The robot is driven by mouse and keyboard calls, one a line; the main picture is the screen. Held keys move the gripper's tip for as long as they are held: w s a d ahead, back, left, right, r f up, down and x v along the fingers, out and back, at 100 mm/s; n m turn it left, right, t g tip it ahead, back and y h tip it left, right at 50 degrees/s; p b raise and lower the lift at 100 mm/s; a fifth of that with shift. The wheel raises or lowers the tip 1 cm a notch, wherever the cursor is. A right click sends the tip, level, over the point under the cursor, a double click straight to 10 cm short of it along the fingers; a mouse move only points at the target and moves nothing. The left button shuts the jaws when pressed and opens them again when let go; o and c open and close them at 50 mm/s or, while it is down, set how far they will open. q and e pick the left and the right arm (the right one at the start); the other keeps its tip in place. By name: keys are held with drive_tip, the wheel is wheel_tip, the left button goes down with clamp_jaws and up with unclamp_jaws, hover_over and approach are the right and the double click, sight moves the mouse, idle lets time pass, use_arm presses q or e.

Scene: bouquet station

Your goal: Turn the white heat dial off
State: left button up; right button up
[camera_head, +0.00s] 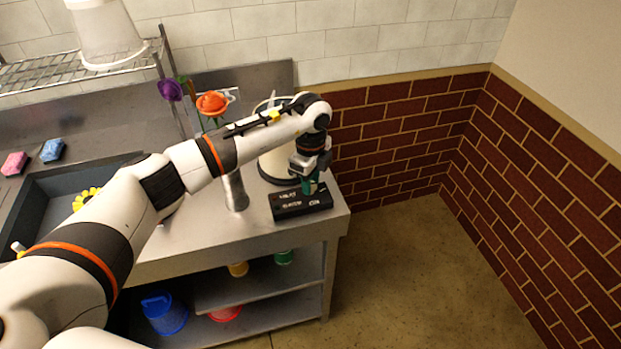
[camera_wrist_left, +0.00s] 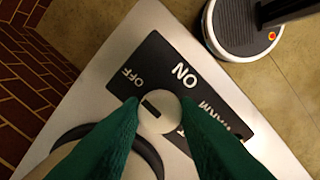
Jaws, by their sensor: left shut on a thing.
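The white heat dial (camera_wrist_left: 158,113) sits on a black control box (camera_wrist_left: 150,62) with white lettering, where OFF, ON and part of WARM can be read. The dial's dark mark is on its upper left, on the side of OFF. My left gripper (camera_head: 309,188) is over the box, which also shows in the head view (camera_head: 287,206) at the counter's right end. Its green fingertips are shut on the dial from both sides in the left wrist view. In the head view the gripper hides the dial. My right gripper is not in view.
A pale round pot (camera_head: 270,166) stands behind the box, partly hidden by my arm. A metal vase (camera_head: 235,190) stands left of the box, near an orange flower (camera_head: 212,103). A dark tray (camera_head: 37,189) is at left. The floor right of the counter is clear.

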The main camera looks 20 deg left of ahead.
use_arm(q)
drive_tip(key=shift+r+n, duration=0.1)
drive_tip(key=shift+n, duration=0.2)
drive_tip(key=o, duration=1)
drive_tip(key=shift+c, duration=0.2)
wheel_tip(320, 180, up, 12)
drive_tip(key=b, duration=0.3)
